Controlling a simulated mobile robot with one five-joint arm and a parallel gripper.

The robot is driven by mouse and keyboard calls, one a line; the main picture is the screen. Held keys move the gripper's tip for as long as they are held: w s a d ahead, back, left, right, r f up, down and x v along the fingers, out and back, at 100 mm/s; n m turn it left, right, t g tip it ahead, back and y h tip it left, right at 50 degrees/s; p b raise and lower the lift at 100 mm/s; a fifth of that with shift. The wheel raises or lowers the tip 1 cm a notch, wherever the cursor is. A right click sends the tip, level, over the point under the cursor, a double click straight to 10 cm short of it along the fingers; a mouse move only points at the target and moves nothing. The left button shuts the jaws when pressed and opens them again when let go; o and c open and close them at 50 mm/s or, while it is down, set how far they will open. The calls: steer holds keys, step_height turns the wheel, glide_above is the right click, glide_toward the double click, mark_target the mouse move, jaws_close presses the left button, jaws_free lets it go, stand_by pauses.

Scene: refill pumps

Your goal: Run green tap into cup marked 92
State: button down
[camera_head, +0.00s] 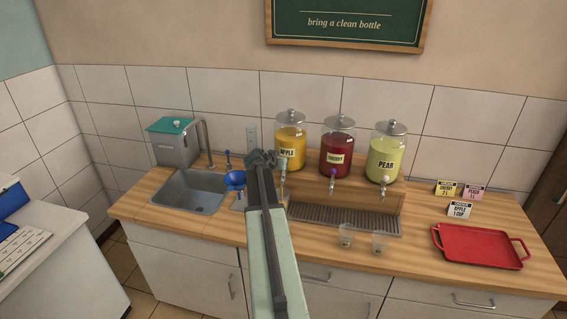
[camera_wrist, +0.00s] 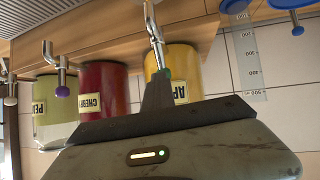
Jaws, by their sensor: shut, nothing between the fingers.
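Three glass jars stand at the back of the counter: yellow APPLE (camera_head: 290,140), red CHERRY (camera_head: 337,155) and pale green PEAR (camera_head: 382,160). Each has a metal tap low on its front. In the wrist view a green piece (camera_wrist: 167,74) shows at the APPLE tap, partly behind my gripper; the CHERRY tap has a purple knob (camera_wrist: 62,92). My gripper (camera_head: 262,158) is shut and empty, close in front of the APPLE jar; in the wrist view (camera_wrist: 158,84) it overlaps that tap. Contact is unclear.
A drip grate (camera_head: 345,219) lies below the taps. A graduated scale (camera_wrist: 245,58) shows in the wrist view.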

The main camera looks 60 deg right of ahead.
steer(key=shift+w+a, duration=0.2)
steer(key=shift+w, duration=0.1)
stand_by(4.9)
steer(key=shift+r+p, duration=0.85)
steer(key=a+f+p+v, duration=0.1)
steer(key=p+v, duration=0.4)
steer(key=v, duration=0.8)
steer(key=shift+s+a+f, duration=0.4)
steer(key=shift+a+f, duration=0.15)
steer(key=shift+w, duration=0.1)
